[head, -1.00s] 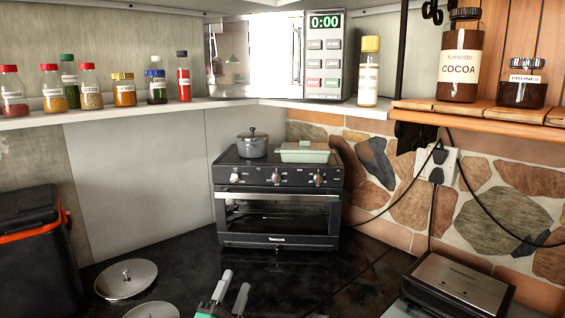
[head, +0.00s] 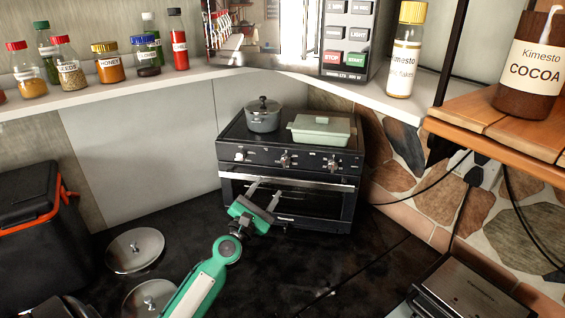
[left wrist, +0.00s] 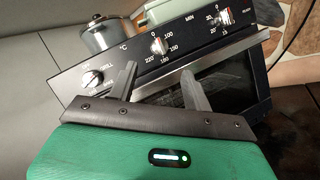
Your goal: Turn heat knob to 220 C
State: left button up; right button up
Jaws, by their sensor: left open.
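The heat knob (head: 285,161) is the middle white knob on the black toaster oven's (head: 340,205) front panel. In the left wrist view the heat knob (left wrist: 158,46) has a °C scale around it with 0, 100, 150, 180 and 220 marks. Its pointer seems near the upper, 0 end, but its exact setting is too small to read. My left gripper (head: 265,190) is open and empty, in front of and below the panel. In the left wrist view its fingers (left wrist: 158,69) stand on either side of the heat knob's line, apparently apart from it. My right gripper is out of view.
The grill knob (head: 240,154) and timer knob (head: 333,165) flank the heat knob. The oven door handle (head: 322,184) runs just below. A grey pot (head: 263,117) and green dish (head: 320,131) sit on top. Lids (head: 135,250) lie on the dark counter at left.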

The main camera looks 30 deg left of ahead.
aim_at(283, 165)
pick_arm(q)
jog(key=p+x, duration=0.1)
jog(key=x, duration=0.8)
jog(key=shift+w, duration=0.25)
jog(key=shift+c, duration=0.2)
jog(key=c, duration=0.9)
jog(key=shift+p, duration=0.3)
